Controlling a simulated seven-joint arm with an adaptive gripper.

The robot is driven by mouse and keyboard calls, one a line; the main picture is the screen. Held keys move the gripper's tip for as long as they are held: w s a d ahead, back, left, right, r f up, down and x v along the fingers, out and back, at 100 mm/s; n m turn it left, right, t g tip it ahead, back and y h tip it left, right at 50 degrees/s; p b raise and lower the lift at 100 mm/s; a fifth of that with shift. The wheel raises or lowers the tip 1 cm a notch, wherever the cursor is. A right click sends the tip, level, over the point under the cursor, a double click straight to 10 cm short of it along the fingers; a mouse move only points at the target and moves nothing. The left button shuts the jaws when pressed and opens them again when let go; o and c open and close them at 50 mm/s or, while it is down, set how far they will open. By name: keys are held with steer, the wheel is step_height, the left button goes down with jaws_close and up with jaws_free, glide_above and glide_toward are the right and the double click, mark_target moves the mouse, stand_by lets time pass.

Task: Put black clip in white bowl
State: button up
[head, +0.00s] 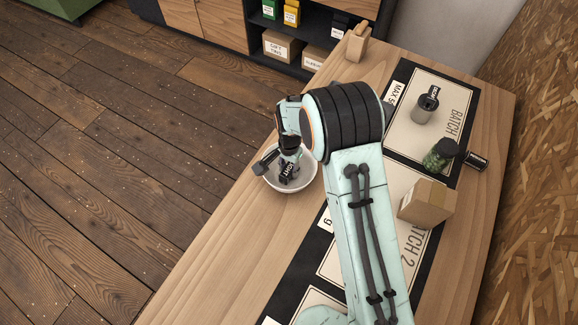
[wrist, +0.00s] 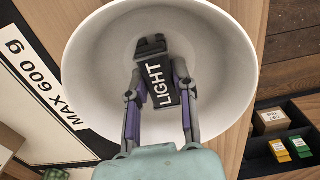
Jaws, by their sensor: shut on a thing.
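The black clip (wrist: 161,83), with white lettering reading LIGHT, is between the two fingers of my gripper (wrist: 158,90) in the wrist view. My gripper is shut on it. The white bowl (wrist: 86,66) surrounds the clip in that view. In the head view, the bowl (head: 303,181) stands near the table's left edge. My gripper (head: 288,163) points down into its opening with the clip (head: 287,173) low between the fingers. I cannot tell whether the clip touches the bowl's bottom.
A wooden block (head: 356,45) stands at the far edge.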

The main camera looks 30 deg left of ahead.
mark_target(289, 168)
steer(key=shift+f, duration=0.15)
steer(key=o, duration=0.8)
step_height(289, 168, up, 12)
steer(key=shift+r, duration=0.2)
